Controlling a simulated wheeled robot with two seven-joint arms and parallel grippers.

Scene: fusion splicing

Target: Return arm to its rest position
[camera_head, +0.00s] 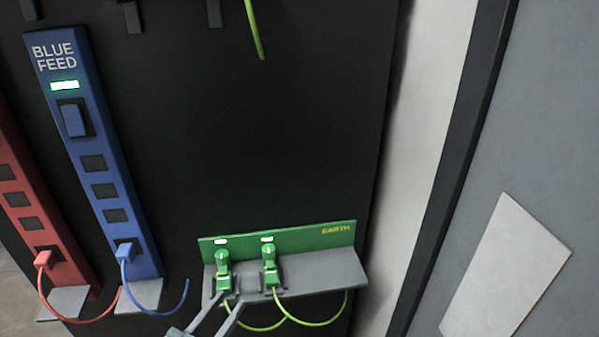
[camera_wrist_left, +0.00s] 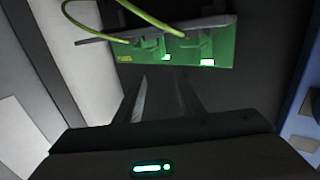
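My left gripper (camera_head: 231,299) comes in at the bottom of the head view, just in front of the green earth bar (camera_head: 310,237). Its two fingers are apart with nothing between them, near the left green plug (camera_head: 222,272). The right green plug (camera_head: 270,267) sits beside it on the bar. In the left wrist view the open gripper (camera_wrist_left: 160,78) points towards the earth bar (camera_wrist_left: 222,40), with a dark gap between fingertips and bar. Both plugs have lit white lights above them in the head view. My right gripper is not in view.
Green cables (camera_head: 325,319) loop below the bar's grey shelf (camera_head: 335,272). A blue feed strip (camera_head: 105,165) and a red strip (camera_head: 28,192) stand at left, each with a plugged cable. A green cable end (camera_head: 255,35) hangs above. The black panel's middle is clear.

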